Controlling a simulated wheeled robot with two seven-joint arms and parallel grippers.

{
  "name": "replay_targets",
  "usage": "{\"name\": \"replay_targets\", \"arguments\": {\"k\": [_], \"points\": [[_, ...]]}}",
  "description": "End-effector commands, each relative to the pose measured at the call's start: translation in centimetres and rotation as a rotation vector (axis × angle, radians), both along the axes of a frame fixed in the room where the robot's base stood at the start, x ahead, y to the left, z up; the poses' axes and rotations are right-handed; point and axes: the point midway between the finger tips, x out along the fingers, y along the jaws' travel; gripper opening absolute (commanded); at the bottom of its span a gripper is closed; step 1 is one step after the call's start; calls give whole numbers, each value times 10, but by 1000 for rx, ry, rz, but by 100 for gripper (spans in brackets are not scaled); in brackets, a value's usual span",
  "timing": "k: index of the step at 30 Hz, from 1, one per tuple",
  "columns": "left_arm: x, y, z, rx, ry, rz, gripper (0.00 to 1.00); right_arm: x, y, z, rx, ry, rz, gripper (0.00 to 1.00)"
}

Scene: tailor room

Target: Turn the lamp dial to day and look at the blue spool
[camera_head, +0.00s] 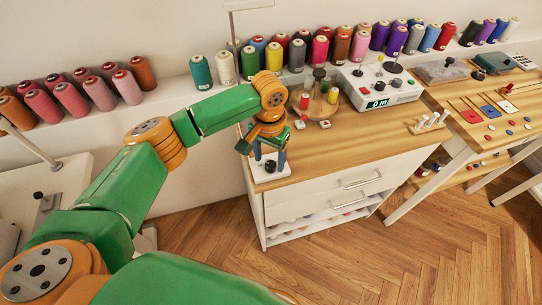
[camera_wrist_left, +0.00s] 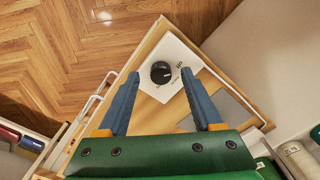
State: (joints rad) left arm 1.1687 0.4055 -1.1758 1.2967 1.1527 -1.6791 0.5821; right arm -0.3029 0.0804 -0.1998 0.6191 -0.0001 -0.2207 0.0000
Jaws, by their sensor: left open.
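The lamp dial is a round black knob on a white plate (camera_wrist_left: 179,50) with small markings; the knob (camera_wrist_left: 161,72) shows in the left wrist view. In the head view the plate (camera_head: 284,170) lies at the cabinet top's left front corner. My left gripper (camera_head: 269,160) points down over it, open and empty. In the left wrist view my blue fingers (camera_wrist_left: 160,75) appear on either side of the knob; I cannot tell whether they touch it. Blue spools stand on the back ledge, one at the left (camera_head: 259,50) and one farther right (camera_head: 430,40). My right gripper is out of view.
A lamp post (camera_head: 234,38) rises behind the cabinet top. A round wooden stand (camera_head: 319,104) with small spools and a white device (camera_head: 378,88) with a green display stand right of my gripper. A pegged block (camera_head: 428,124) lies near the front edge. The floor in front is clear.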

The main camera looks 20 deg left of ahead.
Motion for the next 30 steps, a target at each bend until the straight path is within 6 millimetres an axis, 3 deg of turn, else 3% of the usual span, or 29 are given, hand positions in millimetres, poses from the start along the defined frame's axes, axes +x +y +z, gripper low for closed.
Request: {"name": "replay_targets", "arguments": {"k": [4, 11, 18, 19, 30], "points": [[0, 0, -16, 1, 0, 0, 67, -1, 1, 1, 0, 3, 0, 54], [0, 0, -19, 0, -2, -1, 67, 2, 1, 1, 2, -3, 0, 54], [0, 0, -18, 0, -2, 0, 5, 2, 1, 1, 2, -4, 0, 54], [0, 0, -18, 0, -2, 0, 0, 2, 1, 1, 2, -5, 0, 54], [0, 0, -16, -1, -1, -50, 0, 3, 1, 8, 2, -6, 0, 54]]}}
